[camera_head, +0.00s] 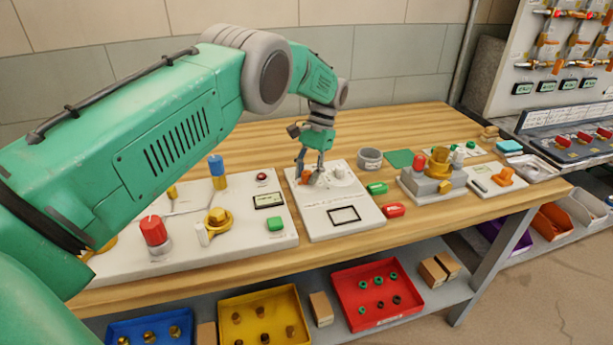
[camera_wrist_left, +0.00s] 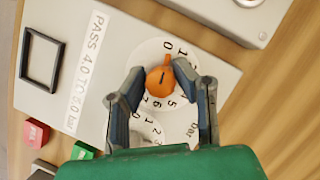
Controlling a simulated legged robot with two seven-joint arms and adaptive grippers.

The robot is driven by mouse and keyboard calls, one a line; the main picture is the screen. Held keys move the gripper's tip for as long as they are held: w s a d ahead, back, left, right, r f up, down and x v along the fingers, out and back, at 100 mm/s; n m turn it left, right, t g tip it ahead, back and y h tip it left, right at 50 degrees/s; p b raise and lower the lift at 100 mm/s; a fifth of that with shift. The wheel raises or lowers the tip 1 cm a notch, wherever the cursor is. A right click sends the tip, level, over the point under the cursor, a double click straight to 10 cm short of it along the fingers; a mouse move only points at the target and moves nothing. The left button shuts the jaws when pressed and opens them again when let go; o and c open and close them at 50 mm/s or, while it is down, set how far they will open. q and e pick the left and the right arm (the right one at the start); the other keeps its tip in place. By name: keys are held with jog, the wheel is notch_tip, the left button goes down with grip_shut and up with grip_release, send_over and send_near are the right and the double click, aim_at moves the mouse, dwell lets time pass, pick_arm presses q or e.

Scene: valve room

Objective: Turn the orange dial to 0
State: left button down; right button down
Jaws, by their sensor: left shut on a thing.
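The orange dial (camera_wrist_left: 158,81) sits on a round white numbered scale (camera_wrist_left: 190,110) on a pale panel (camera_wrist_left: 100,20). A small nub on the dial's upper edge points close to the 0 mark (camera_wrist_left: 168,46). A short dark line shows on its face. My left gripper (camera_wrist_left: 160,76) is shut on the dial, one finger on each side. In the head view, my left gripper (camera_head: 312,172) reaches down onto the panel (camera_head: 360,226), and the orange dial (camera_head: 305,177) shows beside its fingers. Some numerals are hidden behind the fingers. My right gripper is not in view.
A second numbered scale (camera_wrist_left: 148,128) lies close below the dial, partly covered by my gripper. Red (camera_head: 393,211) and green (camera_head: 377,188) blocks lie right of the panel. A grey cup (camera_head: 369,160) stands behind them. Another panel with a red knob (camera_head: 153,231) is at left.

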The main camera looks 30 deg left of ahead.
aim_at(309, 171)
pick_arm(q)
jog(key=shift+w+r+n+h, duration=0.1)
jog(key=shift+w+n+h, duration=0.2)
jog(key=shift+n, duration=0.4)
jog(key=c, duration=1.5)
grip_release()
jog(key=shift+o, duration=1)
notch_tip(309, 171, up, 10)
jog(key=shift+w+f, duration=0.15)
jog(key=shift+f, duration=0.05)
